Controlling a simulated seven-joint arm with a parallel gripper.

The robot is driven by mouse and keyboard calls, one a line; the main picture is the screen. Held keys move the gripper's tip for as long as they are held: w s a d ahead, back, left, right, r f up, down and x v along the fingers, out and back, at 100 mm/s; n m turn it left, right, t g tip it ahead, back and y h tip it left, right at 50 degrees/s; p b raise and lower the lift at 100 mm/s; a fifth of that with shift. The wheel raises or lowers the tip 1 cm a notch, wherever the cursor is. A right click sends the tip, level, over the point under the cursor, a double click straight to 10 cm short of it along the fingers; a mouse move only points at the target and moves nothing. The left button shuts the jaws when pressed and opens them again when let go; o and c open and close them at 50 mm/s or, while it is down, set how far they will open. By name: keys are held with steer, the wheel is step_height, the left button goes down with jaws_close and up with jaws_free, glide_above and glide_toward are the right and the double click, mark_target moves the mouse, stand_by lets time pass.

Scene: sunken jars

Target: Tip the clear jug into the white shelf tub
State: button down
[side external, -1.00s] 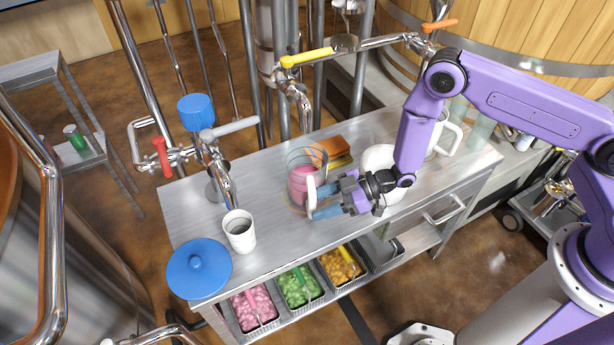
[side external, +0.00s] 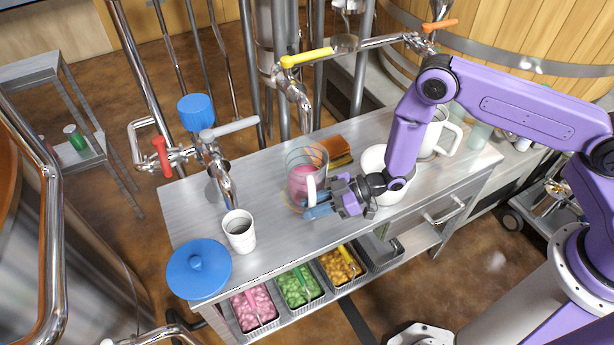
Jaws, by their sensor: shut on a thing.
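The clear jug (side external: 303,176) stands upright on the steel counter, with pink contents inside. Its pale handle (side external: 311,190) faces my gripper. My gripper (side external: 312,205) has its blue fingers at the handle and is shut on it. A white tub (side external: 373,160) stands on the counter just behind and to the right of my gripper, partly hidden by my arm. I cannot tell whether this is the shelf tub. The shelf below the counter shows trays of pink, green and yellow pieces.
A white cup (side external: 239,231) and a blue lid (side external: 198,268) are on the counter's left. Brown and yellow sponges (side external: 335,150) lie behind the jug. A white pitcher (side external: 440,132) stands at the right. Taps with a yellow handle (side external: 307,58) hang above the back edge.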

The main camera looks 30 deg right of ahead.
mark_target(315, 193)
steer(key=shift+r, duration=2.6)
